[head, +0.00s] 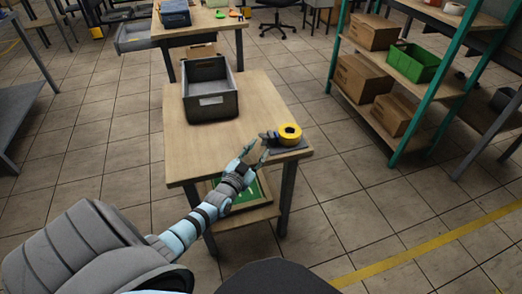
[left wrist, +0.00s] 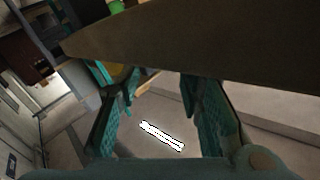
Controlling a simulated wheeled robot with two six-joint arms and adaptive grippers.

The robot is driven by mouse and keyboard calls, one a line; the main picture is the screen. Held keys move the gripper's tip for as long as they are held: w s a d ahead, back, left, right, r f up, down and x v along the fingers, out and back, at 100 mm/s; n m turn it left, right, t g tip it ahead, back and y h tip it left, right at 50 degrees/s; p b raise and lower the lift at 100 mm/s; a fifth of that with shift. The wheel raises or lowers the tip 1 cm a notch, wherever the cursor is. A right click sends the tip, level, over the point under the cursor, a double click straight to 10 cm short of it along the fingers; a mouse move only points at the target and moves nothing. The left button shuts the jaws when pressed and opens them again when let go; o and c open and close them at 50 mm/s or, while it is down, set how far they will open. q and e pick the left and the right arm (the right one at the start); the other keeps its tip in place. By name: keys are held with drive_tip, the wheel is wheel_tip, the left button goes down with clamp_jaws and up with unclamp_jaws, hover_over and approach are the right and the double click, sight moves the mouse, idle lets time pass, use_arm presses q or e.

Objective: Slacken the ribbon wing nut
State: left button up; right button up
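A yellow ring-shaped roll (head: 289,134) sits on a dark flat base (head: 290,147) at the right edge of the wooden table (head: 185,150). A small grey part (head: 268,135) shows at the roll's left side; it is too small to tell whether it is the wing nut. My left gripper (head: 256,154) is just left of and nearer than the base, fingers apart. In the left wrist view the fingers (left wrist: 160,95) are spread with nothing gripped between them. A large dark surface crosses the top of that view. My right gripper is not in view.
A grey open bin (head: 210,108) stands at the table's back. A green board (head: 240,190) lies on the lower shelf. A teal-framed rack with cardboard boxes (head: 362,78) and a green crate (head: 412,62) stands at the right. The table's left front is clear.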

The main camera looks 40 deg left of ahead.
use_arm(q)
drive_tip(key=shift+w+a+f+b, duration=0.15)
drive_tip(key=shift+w+b, duration=0.25)
drive_tip(key=shift+w, duration=0.9)
drive_tip(key=shift+c, duration=0.3)
clamp_jaws()
drive_tip(key=r+n+g+p, duration=0.1)
drive_tip(key=g+p, duration=0.1)
drive_tip(key=p, duration=0.3)
drive_tip(key=shift+r+n+h, duration=0.4)
drive_tip(key=shift+f+n+g, duration=0.3)
drive_tip(key=shift+g, duration=0.1)
drive_tip(key=shift+o, duration=0.3)
unclamp_jaws()
